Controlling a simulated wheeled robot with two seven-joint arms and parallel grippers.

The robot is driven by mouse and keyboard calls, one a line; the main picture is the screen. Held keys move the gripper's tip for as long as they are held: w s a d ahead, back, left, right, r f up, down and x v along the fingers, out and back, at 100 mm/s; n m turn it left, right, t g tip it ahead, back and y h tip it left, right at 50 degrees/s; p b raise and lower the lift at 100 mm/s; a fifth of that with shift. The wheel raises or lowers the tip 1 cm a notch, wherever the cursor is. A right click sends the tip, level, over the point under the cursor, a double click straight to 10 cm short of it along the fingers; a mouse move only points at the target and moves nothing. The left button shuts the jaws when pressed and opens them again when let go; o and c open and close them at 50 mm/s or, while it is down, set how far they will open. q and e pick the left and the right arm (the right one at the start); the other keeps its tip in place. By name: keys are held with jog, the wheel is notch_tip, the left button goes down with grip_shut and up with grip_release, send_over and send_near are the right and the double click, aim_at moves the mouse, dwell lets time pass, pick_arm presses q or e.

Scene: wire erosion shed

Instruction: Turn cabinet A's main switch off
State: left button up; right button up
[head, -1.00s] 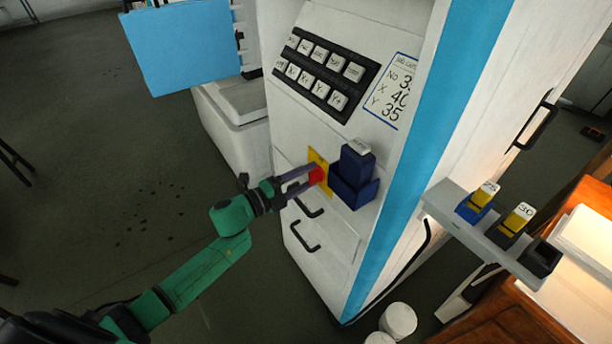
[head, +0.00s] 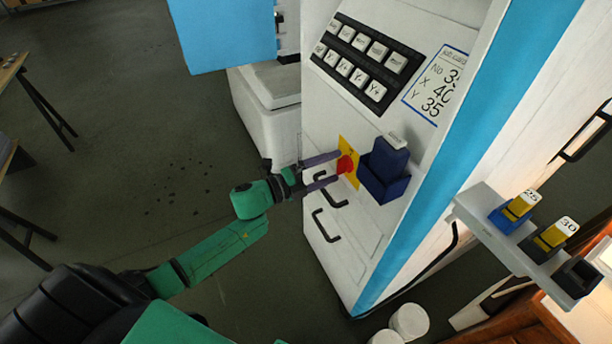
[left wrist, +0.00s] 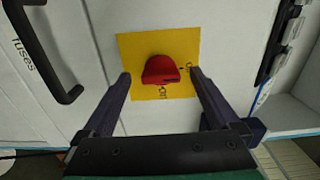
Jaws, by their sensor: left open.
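The main switch is a red rotary knob (head: 346,164) on a yellow plate (head: 350,150), fixed to the front of the white cabinet (head: 313,110). The left wrist view also shows the red knob (left wrist: 160,70) in the middle of its yellow plate (left wrist: 130,52), with small lettering at the right and below. My left gripper (head: 337,167) is open. Its two fingers reach toward the plate on either side of the knob, and a gap shows between each finger and the knob in the left wrist view (left wrist: 160,90). My right gripper is not in view.
A blue holder (head: 383,186) sticks out close to the right of the knob. Black handles (head: 327,225) stand out below it. A button panel (head: 365,62) is above. A shelf (head: 480,205) with yellow-topped blocks is at right. Floor at left is mostly clear.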

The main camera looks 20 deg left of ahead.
pick_arm(q)
jog(key=b+v, duration=0.1)
jog(key=v, duration=1.2)
jog(key=a+f+n+y, duration=0.4)
jog(key=a+f+n, duration=0.1)
jog(key=f, duration=0.4)
jog(key=a+f+n+y, duration=0.4)
jog(key=a+f+n, duration=0.1)
jog(key=f, duration=0.4)
jog(key=s+a+f+n+g+y, duration=0.1)
jog(key=s+f+n+g+y, duration=0.2)
jog(key=f, duration=0.4)
jog(key=s+a+f+n, duration=0.1)
jog(key=s+f+n, duration=0.2)
jog(key=s+f, duration=0.3)
jog(key=s+d+f+n+g, duration=0.3)
jog(key=s+d+f+g, duration=0.1)
jog(key=s+f, duration=0.5)
jog(key=s+d+f+n+g, duration=0.4)
jog(key=s+f, duration=0.6)
jog(key=s, duration=0.4)
jog(key=shift+s+d+g+y, duration=0.15)
jog(key=shift+d+g+y, duration=0.15)
jog(key=shift+d+g, duration=0.55)
